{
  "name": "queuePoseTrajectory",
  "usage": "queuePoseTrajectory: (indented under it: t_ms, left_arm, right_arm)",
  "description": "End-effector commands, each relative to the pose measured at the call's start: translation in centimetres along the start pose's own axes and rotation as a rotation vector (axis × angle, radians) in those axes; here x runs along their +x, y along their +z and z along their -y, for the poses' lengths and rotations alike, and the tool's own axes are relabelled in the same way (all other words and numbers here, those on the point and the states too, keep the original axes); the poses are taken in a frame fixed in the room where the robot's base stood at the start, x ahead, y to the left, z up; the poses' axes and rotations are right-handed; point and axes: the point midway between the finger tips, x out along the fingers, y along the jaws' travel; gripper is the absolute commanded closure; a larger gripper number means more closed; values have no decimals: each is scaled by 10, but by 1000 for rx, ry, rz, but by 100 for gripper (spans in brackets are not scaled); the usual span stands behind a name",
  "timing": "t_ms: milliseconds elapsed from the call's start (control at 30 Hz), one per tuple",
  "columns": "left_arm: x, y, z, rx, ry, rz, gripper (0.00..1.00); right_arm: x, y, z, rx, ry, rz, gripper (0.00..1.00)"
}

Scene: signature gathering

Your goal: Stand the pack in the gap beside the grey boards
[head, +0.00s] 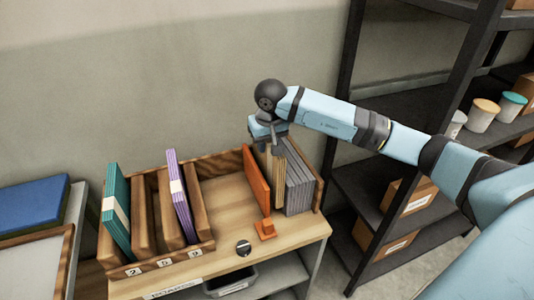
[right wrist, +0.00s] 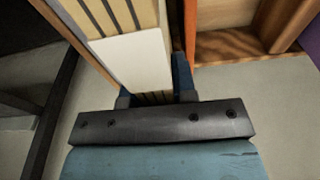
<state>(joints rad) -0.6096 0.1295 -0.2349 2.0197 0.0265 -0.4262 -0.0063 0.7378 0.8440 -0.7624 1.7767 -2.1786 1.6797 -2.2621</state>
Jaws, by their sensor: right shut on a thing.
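My right gripper (head: 269,138) is shut on a cream striped pack (head: 277,178) from above, at its top end. The pack stands upright between an orange upright panel (head: 256,180) on its left and the grey boards (head: 298,183) on its right. I cannot tell whether its bottom edge touches the shelf. In the right wrist view the pack's white band (right wrist: 133,58) shows between the blue fingers (right wrist: 155,95), and dark lines run along the pack. My left gripper is not in view.
A wooden rack (head: 205,246) with numbered slots holds a teal pack (head: 117,213) and a purple pack (head: 181,197). Dark shelving (head: 365,190) with boxes and cups stands right. A blue thing (head: 30,203) lies far left.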

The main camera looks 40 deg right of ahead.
Motion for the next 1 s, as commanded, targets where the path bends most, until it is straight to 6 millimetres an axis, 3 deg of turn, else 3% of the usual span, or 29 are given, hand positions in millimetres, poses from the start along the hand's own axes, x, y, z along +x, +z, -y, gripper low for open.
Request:
queuePoseTrajectory:
  t_ms: [267,933,967,1000]
  left_arm:
    - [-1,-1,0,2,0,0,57]
    - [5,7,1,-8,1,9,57]
    - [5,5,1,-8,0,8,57]
    - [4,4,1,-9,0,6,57]
  right_arm:
    - [36,6,0,1,0,1,100]
    - [51,8,0,-1,1,1,100]
    - [51,9,0,-1,1,3,70]
    - [51,9,0,-1,1,4,61]
